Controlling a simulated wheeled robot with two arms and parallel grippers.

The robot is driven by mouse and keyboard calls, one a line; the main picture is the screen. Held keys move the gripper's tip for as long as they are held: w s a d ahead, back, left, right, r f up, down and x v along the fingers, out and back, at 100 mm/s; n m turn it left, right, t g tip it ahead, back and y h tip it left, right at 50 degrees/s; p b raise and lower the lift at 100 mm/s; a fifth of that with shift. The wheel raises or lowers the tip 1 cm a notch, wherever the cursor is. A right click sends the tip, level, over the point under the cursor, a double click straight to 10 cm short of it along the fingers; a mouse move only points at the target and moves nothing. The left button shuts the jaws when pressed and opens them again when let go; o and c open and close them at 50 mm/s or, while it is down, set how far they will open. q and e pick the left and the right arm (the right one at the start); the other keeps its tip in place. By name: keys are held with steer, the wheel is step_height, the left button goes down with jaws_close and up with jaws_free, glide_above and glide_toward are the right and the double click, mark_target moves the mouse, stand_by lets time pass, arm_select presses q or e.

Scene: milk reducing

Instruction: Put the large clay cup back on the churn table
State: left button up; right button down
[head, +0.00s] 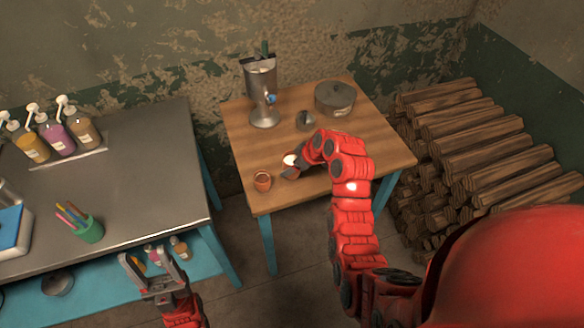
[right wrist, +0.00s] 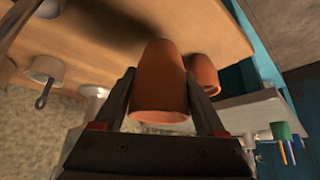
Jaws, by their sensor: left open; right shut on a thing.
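My right gripper (head: 291,168) is shut on a clay cup (right wrist: 160,82), one finger on each side of its wall. In the head view the held cup (head: 291,159) shows a pale inside and is partly covered by the gripper. It is over the near part of the wooden churn table (head: 330,103); I cannot tell whether its base touches the top. A second clay cup (head: 262,181) stands at the table's near left edge, and also shows behind the held cup in the right wrist view (right wrist: 203,73). My left gripper (head: 152,277) is open and empty, in front of the metal table.
The metal table (head: 130,160) at left holds pump bottles (head: 57,140) and a green pen cup (head: 88,230). Stacked logs (head: 480,140) lie at right.

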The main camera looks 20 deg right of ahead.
steer(key=shift+w, duration=0.45)
steer(key=shift+f+p, duration=0.15)
steer(key=shift+p, duration=0.3)
step_height(320, 180, down, 3)
steer(key=shift+p, duration=0.8)
steer(key=shift+f, duration=0.1)
steer(key=shift+f+b, duration=0.2)
steer(key=shift+b, duration=0.1)
jaws_free()
steer(key=shift+r, duration=0.15)
